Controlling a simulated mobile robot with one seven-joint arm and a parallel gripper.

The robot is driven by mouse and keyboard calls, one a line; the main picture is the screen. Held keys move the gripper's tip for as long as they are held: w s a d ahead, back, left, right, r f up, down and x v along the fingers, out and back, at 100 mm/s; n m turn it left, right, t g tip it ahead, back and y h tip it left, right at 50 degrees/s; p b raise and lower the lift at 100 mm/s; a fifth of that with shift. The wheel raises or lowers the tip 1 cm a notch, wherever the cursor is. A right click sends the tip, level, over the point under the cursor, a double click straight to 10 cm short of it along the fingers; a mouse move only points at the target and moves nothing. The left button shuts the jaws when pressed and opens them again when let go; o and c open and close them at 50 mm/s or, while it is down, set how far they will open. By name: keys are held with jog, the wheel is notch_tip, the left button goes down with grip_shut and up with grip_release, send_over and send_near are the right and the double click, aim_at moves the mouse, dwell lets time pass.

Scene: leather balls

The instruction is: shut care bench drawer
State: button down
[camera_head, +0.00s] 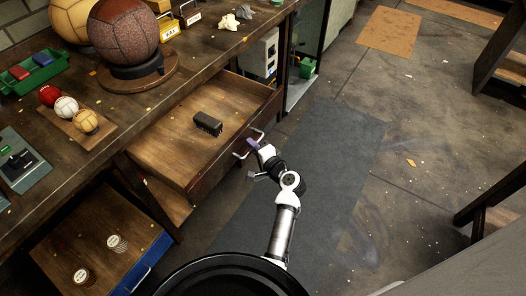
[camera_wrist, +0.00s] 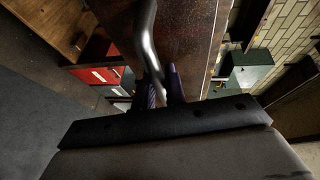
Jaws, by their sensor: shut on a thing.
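The care bench drawer (camera_head: 172,148) stands pulled out from under the wooden bench, its inside open to view. A dark brush-like block (camera_head: 208,123) lies in it. The drawer's curved metal handle (camera_head: 239,155) is on its dark front. My gripper (camera_head: 254,144) is at this handle, its purple fingers closed around the bar. In the wrist view the handle (camera_wrist: 147,42) runs down between the fingertips (camera_wrist: 163,88), with the brown drawer front (camera_wrist: 190,40) behind it. The fingers hide part of the handle.
On the bench top (camera_head: 200,60) are a large brown ball (camera_head: 124,32) on a stand, small balls (camera_head: 66,107) and a green tray (camera_head: 35,70). A blue-fronted lower drawer (camera_head: 148,265) also stands open. Grey floor mat (camera_head: 325,150) lies clear at the right.

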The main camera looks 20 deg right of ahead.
aim_at(193, 117)
jog(key=w+a+b, duration=0.1)
jog(key=w+a, duration=0.4)
jog(key=w, duration=0.2)
jog(key=w+a+b, duration=0.1)
jog(key=w+a, duration=0.5)
jog(key=w, duration=0.1)
jog(key=w+a+b, duration=0.1)
jog(key=w+a, duration=0.4)
jog(key=w, duration=0.2)
jog(key=shift+a, duration=0.25)
jog(key=shift+r, duration=0.2)
jog(key=c, duration=1.7)
grip_release()
jog(key=shift+w+a, duration=0.1)
jog(key=shift+s+f, duration=0.1)
jog(key=shift+s, duration=0.4)
jog(key=b+v, duration=0.1)
jog(key=v, duration=1.2)
jog(key=shift+d, duration=0.2)
